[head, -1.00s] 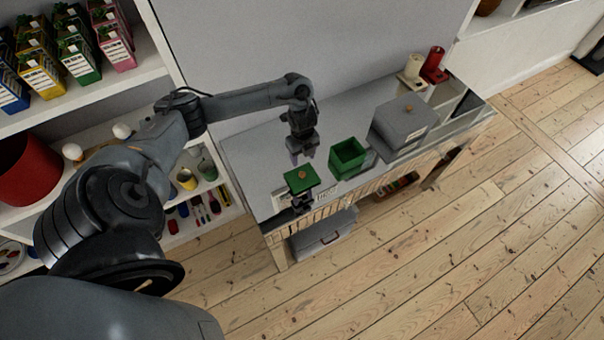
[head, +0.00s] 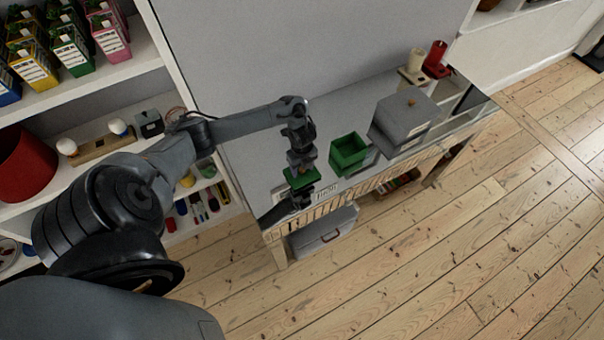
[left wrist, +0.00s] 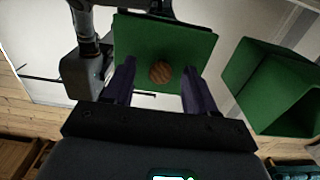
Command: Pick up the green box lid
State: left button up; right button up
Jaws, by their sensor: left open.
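The green box lid (head: 302,179) is a flat square with a round brown wooden knob, near the left front of the grey table. My left gripper (head: 300,168) is right above it, pointing down. In the left wrist view the lid (left wrist: 165,35) lies beyond the fingers, and the knob (left wrist: 161,72) shows between the two open fingertips (left wrist: 158,72). Whether the fingers touch the knob cannot be told. The open green box (head: 348,152) stands to the right of the lid; it also shows in the left wrist view (left wrist: 262,80). My right gripper is not in view.
A dark object (head: 297,199) is close beside or under the lid. A grey lidded box (head: 403,125) stands right of the green box, with a red canister (head: 436,55) and a cream one (head: 415,63) behind. Shelves (head: 110,75) are at left. The table's back left is clear.

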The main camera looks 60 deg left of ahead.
pick_arm(q)
jog(key=shift+f, duration=0.1)
grip_shut()
dwell(0.3)
